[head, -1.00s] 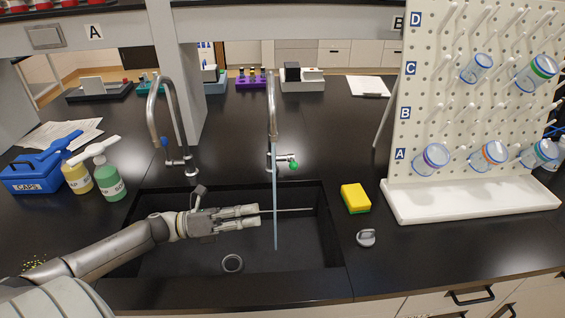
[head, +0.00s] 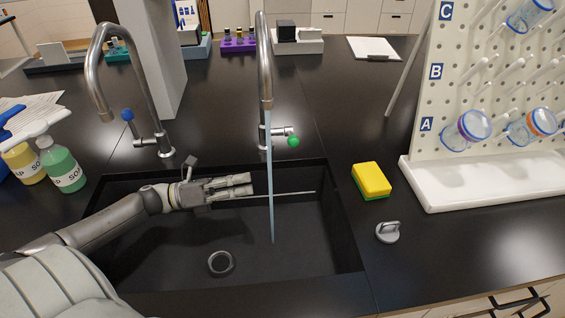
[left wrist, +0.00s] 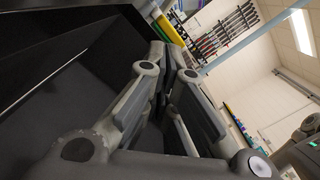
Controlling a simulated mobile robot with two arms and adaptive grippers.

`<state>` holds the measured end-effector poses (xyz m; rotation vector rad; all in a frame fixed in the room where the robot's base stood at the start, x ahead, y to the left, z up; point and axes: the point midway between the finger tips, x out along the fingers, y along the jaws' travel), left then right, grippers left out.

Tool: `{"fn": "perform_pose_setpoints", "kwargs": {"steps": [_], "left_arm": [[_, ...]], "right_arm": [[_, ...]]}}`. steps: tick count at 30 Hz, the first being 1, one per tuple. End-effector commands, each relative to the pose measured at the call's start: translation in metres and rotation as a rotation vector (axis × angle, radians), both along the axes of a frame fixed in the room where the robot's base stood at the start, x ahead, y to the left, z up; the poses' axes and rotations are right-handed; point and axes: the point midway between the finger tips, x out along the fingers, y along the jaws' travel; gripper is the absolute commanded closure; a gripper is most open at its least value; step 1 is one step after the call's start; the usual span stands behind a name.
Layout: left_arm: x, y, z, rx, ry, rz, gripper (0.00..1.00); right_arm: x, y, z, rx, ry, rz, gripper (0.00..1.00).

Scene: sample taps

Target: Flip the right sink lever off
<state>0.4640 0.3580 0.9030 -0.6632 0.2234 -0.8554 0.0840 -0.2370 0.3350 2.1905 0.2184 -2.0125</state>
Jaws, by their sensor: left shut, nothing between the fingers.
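The right sink tap (head: 264,75) is a tall steel gooseneck behind the sink. Its side lever has a green knob (head: 293,141) pointing right. A stream of water (head: 270,185) runs from its spout into the black sink (head: 300,235). My left gripper (head: 250,184) is over the sink, left of the stream, lower and nearer than the green knob, and apart from it. Its fingers are together and empty; they also show large in the left wrist view (left wrist: 170,65). My right gripper is not in view.
The left tap (head: 100,70) with a blue knob (head: 127,115) stands behind my left arm. A yellow sponge (head: 370,178) and a small grey fitting (head: 388,231) lie right of the sink. A white pegboard rack (head: 480,190) stands further right. Soap bottles (head: 62,168) stand left.

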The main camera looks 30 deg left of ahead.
Motion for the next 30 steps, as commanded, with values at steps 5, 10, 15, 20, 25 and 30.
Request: {"fn": "perform_pose_setpoints", "kwargs": {"steps": [5,10,15,20,25,30], "left_arm": [[0.0,0.0,0.0,0.0,0.0,0.0,1.0],[0.0,0.0,0.0,0.0,0.0,0.0,1.0],[0.008,-0.009,0.002,-0.001,-0.003,-0.002,1.0],[0.025,-0.028,0.006,-0.002,-0.005,-0.001,1.0],[0.046,-0.052,0.009,-0.001,-0.005,0.0,1.0],[0.065,-0.076,0.011,-0.001,-0.004,-0.001,1.0]], "right_arm": [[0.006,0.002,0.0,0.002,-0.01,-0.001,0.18],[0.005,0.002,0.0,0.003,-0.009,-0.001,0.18],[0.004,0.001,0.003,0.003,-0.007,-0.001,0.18],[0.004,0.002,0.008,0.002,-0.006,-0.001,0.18],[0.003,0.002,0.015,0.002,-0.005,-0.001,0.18],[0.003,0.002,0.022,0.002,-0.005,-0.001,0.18]]}}
